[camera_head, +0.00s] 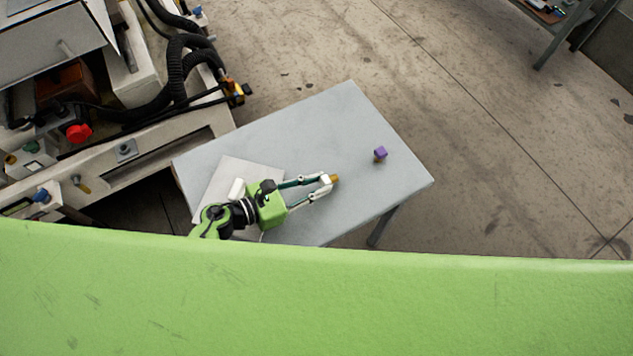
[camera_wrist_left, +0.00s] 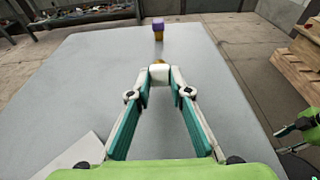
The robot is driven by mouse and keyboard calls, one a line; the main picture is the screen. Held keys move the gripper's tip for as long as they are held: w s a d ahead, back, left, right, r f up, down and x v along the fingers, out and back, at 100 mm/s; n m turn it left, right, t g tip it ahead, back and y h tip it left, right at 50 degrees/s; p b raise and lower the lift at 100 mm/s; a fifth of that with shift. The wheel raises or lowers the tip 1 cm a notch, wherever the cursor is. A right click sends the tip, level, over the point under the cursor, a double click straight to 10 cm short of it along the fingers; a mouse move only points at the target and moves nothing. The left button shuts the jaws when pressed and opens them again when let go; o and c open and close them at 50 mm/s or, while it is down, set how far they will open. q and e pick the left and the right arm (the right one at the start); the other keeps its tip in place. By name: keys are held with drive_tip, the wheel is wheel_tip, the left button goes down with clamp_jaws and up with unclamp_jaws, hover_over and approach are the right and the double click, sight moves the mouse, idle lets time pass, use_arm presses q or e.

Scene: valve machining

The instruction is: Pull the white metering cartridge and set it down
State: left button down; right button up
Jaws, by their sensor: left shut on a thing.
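The white metering cartridge (camera_wrist_left: 159,74) is between the fingertips of my left gripper, with a brass-coloured end (camera_wrist_left: 159,62) pointing away from the hand. I cannot tell whether the cartridge touches the table top. Part of my right arm, green and black, shows at the right edge of the left wrist view; its gripper (camera_wrist_left: 288,130) is too small and cut off to judge.
A purple-topped piece with a brass base (camera_head: 380,154) stands on the table beyond the gripper. A pale flat plate (camera_head: 213,188) lies under my left arm. A machine with black hoses (camera_head: 178,65) is at the left.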

use_arm(q)
drive_tip(key=shift+f+b, duration=0.25)
drive_tip(key=shift+b, duration=0.05)
idle(0.6)
drive_tip(key=c, duration=1.8)
unclamp_jaws()
drive_tip(key=shift+s+a, duration=0.1)
drive_tip(key=v, duration=1.2)
